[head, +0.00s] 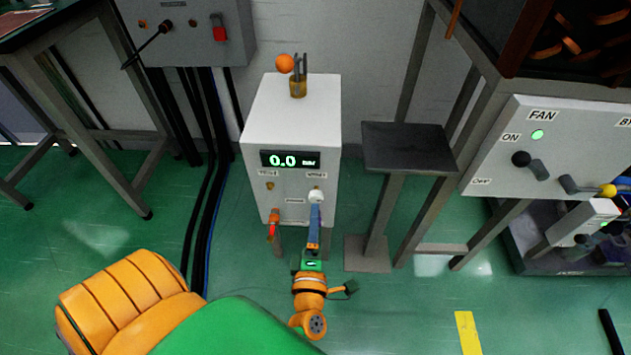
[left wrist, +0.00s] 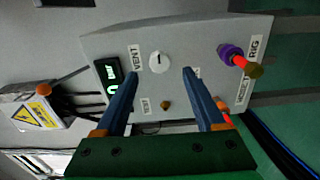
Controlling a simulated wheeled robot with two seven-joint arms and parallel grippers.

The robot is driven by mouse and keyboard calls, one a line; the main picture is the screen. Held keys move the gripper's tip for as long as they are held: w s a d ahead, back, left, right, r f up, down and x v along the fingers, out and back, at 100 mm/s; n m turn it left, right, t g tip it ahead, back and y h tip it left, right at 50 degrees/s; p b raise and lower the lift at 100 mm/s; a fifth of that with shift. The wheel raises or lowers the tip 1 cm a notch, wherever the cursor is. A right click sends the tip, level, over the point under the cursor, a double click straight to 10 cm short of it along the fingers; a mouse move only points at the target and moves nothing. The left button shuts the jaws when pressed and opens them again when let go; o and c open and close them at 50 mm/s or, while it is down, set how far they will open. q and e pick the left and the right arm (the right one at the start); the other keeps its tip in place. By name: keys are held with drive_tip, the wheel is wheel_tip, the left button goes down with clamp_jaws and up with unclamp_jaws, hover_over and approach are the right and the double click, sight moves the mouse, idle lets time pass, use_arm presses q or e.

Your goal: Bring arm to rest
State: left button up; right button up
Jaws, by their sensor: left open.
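My left gripper (head: 315,212) is in front of the white cabinet (head: 292,115), its blue fingers pointing at the cabinet's front face. In the left wrist view, the two fingers of this gripper (left wrist: 160,73) are spread apart with nothing clamped between them. The white knob (left wrist: 159,62) by the VENT label shows between and beyond the fingertips. In the head view the knob (head: 316,196) is just above the fingers; I cannot tell whether they touch it. My right gripper is not in view.
The cabinet's display (head: 290,160) reads 0.0. A red-orange handle (head: 273,222) sticks out at its lower left. A dark-topped stand (head: 408,147) is close on the right, with the FAN panel (head: 555,150) beyond. Black cables (head: 208,150) run down at left.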

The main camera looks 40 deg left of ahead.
use_arm(q)
drive_tip(key=shift+v, duration=0.85)
